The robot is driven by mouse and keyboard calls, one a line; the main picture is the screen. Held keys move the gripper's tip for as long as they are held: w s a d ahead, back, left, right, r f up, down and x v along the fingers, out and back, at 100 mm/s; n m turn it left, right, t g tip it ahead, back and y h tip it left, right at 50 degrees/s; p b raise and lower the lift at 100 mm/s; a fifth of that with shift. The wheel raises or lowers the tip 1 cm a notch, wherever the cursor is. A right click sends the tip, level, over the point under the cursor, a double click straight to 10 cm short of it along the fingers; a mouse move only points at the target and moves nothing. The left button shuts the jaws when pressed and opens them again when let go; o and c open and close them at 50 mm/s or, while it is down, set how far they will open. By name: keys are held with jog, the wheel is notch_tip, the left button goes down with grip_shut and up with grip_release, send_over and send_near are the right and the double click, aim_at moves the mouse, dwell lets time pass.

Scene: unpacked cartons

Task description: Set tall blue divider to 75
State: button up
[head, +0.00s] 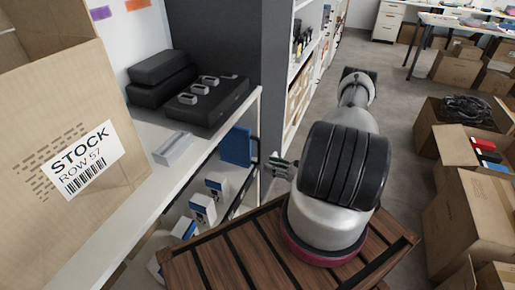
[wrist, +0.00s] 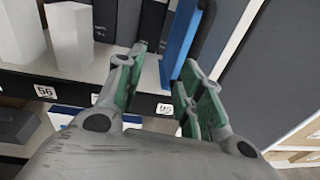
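The tall blue divider (head: 236,146) is an upright blue panel on the shelf below the top board, near its right end. In the wrist view the blue divider (wrist: 181,38) stands beyond my fingers, nearer the right finger. My gripper (head: 277,164) is just right of the shelf end in the head view. In the wrist view my gripper (wrist: 164,57) is open, its green-padded fingers apart with nothing clamped between them. Shelf-edge labels show: one reads 56 (wrist: 45,92); another label (wrist: 165,109), between my fingers, is hard to read. No 75 is legible.
White boxes (wrist: 70,38) and dark boxes (wrist: 118,20) stand left of the divider in the wrist view. A dark grey panel (wrist: 256,75) is at the right. A large carton (head: 45,130) sits on the top board (head: 120,200). Open cartons (head: 470,215) crowd the floor at right.

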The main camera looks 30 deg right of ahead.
aim_at(259, 160)
jog(key=shift+m+t+h, duration=0.5)
jog(key=shift+t+h, duration=0.2)
jog(key=shift+t, duration=0.2)
jog(key=w, duration=0.3)
jog(key=w+r, duration=0.1)
jog(key=w, duration=0.6)
jog(key=shift+a+r, duration=0.3)
jog(key=shift+a, duration=0.1)
grip_shut()
